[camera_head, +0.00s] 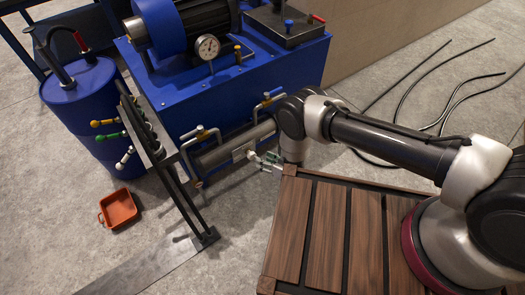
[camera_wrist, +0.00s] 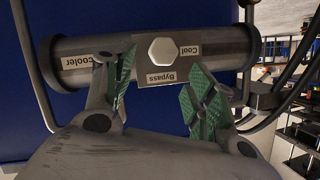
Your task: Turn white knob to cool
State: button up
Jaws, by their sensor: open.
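The white knob (camera_wrist: 162,50) shows as a hexagon in the wrist view, on a square grey plate (camera_wrist: 145,87) fixed to the cylindrical cooler (camera_wrist: 220,46). A "Cool" label (camera_wrist: 189,50) is right of it, and a "Bypass" label (camera_wrist: 161,77) is below it. I see no clear pointer on the knob. My gripper (camera_wrist: 162,80) is open, with green pads on either side below the knob and nothing between them. In the camera_head view, my gripper (camera_head: 268,162) is close to the knob (camera_head: 252,156), at the cooler's side. Contact cannot be told.
The blue press unit (camera_head: 240,88) stands behind the cooler, with pipes at both cooler ends. A lever stand (camera_head: 150,140), a blue barrel (camera_head: 88,105) and an orange tray (camera_head: 119,209) are left. A wooden-slatted platform (camera_head: 325,225) lies below my arm.

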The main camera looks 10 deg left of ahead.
aim_at(254, 156)
jog(key=shift+m, duration=0.8)
jog(key=x, duration=0.8)
jog(key=shift+s+f, duration=0.1)
jog(key=shift+s, duration=0.05)
jog(key=shift+c, duration=0.5)
